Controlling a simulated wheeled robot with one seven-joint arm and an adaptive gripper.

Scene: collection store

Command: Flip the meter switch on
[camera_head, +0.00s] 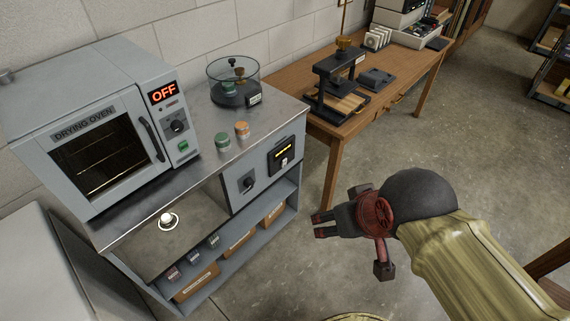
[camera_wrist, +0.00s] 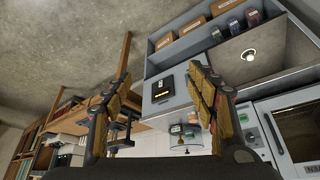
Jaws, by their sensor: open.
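A black meter (camera_head: 281,156) with a lit yellow display is set in the grey front panel of the bench. It also shows in the wrist view (camera_wrist: 168,88), between my fingers. A dark switch (camera_head: 247,182) is on the same panel to the meter's left; I cannot tell its position or whether it is the meter's own switch. My gripper (camera_head: 322,223) is open and empty, out in front of the cabinet and apart from the panel. In the wrist view my gripper (camera_wrist: 157,80) has its fingers wide apart, and the right finger covers part of the panel.
A drying oven (camera_head: 100,130) reading OFF stands on the bench top (camera_head: 195,172). Two small jars (camera_head: 232,135) and a clear-covered round device (camera_head: 234,82) stand beside it. A wooden table (camera_head: 400,85) with a press (camera_head: 338,85) is at right. The floor before the panel is clear.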

